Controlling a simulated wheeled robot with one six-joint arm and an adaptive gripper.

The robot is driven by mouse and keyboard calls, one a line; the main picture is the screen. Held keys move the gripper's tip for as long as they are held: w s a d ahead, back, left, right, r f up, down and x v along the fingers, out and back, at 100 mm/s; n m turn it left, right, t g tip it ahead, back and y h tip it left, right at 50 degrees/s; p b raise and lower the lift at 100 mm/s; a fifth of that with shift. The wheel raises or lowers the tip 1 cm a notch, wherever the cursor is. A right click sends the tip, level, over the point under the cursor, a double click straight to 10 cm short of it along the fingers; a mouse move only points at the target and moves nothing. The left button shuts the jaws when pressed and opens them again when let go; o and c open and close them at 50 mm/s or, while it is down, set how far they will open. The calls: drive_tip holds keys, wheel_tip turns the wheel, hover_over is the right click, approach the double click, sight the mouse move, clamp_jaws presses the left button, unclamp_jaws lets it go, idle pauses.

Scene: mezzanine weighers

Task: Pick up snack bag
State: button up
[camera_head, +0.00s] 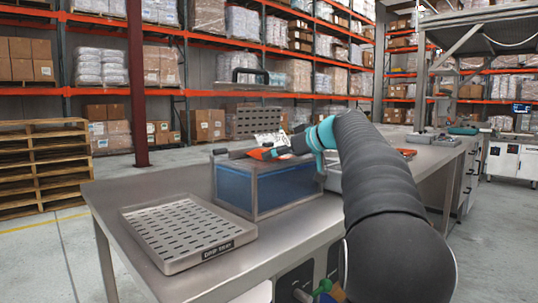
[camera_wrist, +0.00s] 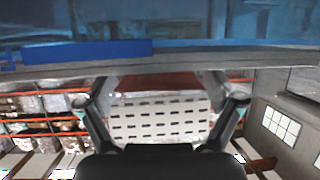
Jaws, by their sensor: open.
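A red-orange and white bag, which looks like the snack bag (camera_head: 262,153), is at the top of a blue-sided bin (camera_head: 285,190) on the steel table. My gripper (camera_head: 290,149) reaches over the bin from the right, right beside the bag. In the wrist view my gripper (camera_wrist: 163,108) is open, with one finger at each side. A red surface (camera_wrist: 155,82), probably the bag, shows between and beyond the fingers. I cannot tell whether the fingers touch it. The bin's blue wall (camera_wrist: 100,50) fills the top of the wrist view.
A perforated drip tray (camera_head: 190,232) lies at the table's front left. A slotted metal panel (camera_head: 258,122) stands behind the bin and shows in the wrist view (camera_wrist: 160,122). Another red item (camera_head: 405,152) lies farther right. Wooden pallets (camera_head: 45,165) are stacked left.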

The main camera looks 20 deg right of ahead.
drive_tip(key=shift+w+a+f, duration=0.1)
drive_tip(key=shift+w, duration=0.1)
drive_tip(key=c, duration=1.2)
drive_tip(key=shift+r, duration=0.2)
drive_tip(key=shift+c, duration=0.2)
drive_tip(key=shift+r, duration=0.65)
wheel_tip(320, 180, up, 2)
drive_tip(key=shift+p, duration=0.35)
drive_tip(key=s+d+b, duration=0.1)
drive_tip(key=s+d, duration=0.3)
drive_tip(key=s, duration=0.4)
drive_tip(key=s+d+b, duration=0.1)
drive_tip(key=s+d, duration=0.2)
drive_tip(key=s, duration=0.5)
drive_tip(key=shift+s+d+b, duration=0.2)
drive_tip(key=shift+d+b, duration=0.15)
drive_tip(key=shift+b, duration=0.05)
